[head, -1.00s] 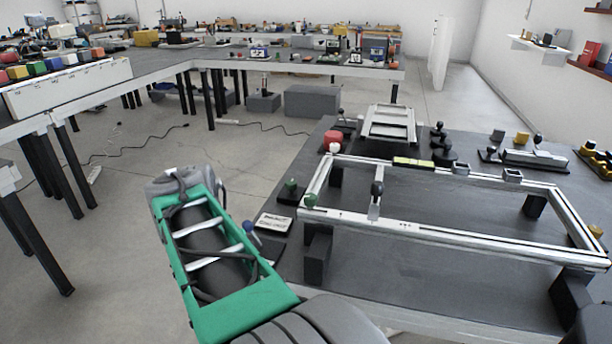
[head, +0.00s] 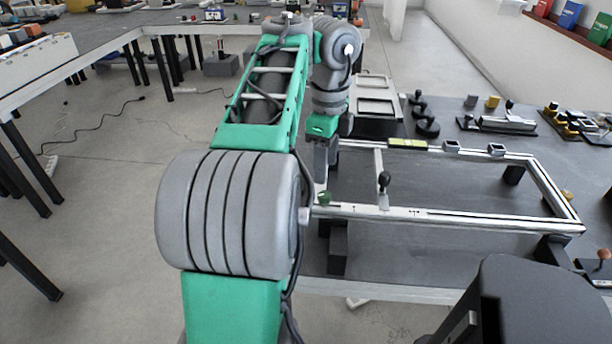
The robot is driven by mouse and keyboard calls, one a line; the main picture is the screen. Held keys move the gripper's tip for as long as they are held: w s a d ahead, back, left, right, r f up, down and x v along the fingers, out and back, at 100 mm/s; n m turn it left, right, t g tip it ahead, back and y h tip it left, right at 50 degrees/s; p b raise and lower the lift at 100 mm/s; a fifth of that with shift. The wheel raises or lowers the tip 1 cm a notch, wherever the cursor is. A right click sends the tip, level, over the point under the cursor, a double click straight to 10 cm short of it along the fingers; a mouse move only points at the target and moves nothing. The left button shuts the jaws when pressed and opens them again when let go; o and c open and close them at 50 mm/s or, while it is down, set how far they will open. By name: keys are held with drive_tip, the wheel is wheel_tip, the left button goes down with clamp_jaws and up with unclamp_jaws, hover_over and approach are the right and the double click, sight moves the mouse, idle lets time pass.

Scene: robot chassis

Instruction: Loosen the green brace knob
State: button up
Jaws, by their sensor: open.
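A silver rectangular frame (head: 440,218) stands on black supports on the dark table. A small green knob (head: 324,198) sits at its near left corner, low beside the arm. My gripper (head: 321,180) points down just above this knob and is open; the fingers are small and partly hidden, and I cannot tell whether they touch the knob. My arm hides the frame's far left part. A second green knob, left of the frame earlier, is now hidden behind my arm.
A yellow-green level (head: 408,144) and small grey blocks (head: 496,149) sit on the far rail. Black knobs (head: 427,125) stand behind. The table inside the frame is clear.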

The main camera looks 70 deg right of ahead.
sight(325, 194)
wheel_tip(325, 194, down, 8)
drive_tip(key=b, duration=0.6)
drive_tip(key=shift+s+r+b, duration=0.1)
drive_tip(key=shift+b, duration=0.25)
drive_tip(key=shift+r, duration=0.1)
clamp_jaws()
